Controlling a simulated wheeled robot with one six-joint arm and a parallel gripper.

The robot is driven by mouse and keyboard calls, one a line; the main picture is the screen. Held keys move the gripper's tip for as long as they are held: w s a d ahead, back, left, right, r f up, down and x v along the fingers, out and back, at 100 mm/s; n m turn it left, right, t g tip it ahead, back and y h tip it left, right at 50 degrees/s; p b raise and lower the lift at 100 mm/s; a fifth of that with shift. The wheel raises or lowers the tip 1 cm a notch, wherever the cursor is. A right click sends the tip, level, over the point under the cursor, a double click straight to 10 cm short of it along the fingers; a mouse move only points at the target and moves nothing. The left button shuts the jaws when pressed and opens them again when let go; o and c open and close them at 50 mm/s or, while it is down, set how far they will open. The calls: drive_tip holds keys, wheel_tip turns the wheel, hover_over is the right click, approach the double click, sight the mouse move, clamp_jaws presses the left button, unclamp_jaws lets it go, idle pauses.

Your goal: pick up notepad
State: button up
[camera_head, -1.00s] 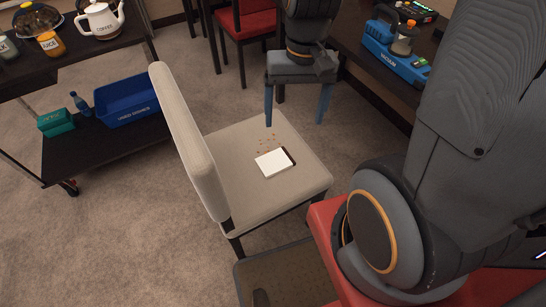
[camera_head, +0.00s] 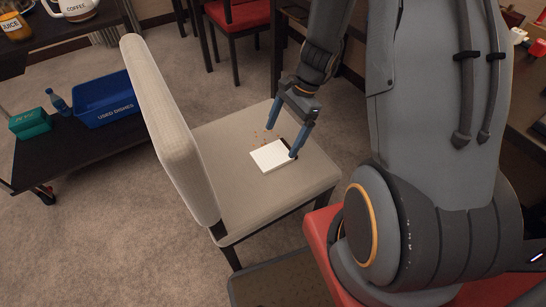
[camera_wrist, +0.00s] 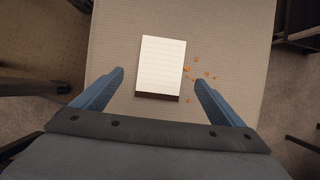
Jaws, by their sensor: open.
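The notepad (camera_head: 271,156) is white with a dark binding strip and lies flat on the seat of a beige chair (camera_head: 240,190). In the wrist view the notepad (camera_wrist: 161,66) shows lined paper, its dark strip toward my gripper. My gripper (camera_head: 282,141) is open and empty over the strip end of the notepad. In the wrist view the two blue fingertips (camera_wrist: 159,76) are spread to either side of the notepad, with a gap on both sides. I cannot tell exactly how high they are above the seat.
Orange crumbs (camera_wrist: 203,72) lie on the seat beside the notepad, near one finger. The chair's tall backrest (camera_head: 165,125) stands to the left. A black cart (camera_head: 75,160) holds a blue "used dishes" bin (camera_head: 104,101). A red chair (camera_head: 238,14) is behind.

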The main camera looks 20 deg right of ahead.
sight(274, 154)
drive_tip(key=b+x, duration=0.1)
drive_tip(key=x, duration=0.5)
drive_tip(key=shift+w+d+f, duration=0.1)
drive_tip(key=c, duration=1.2)
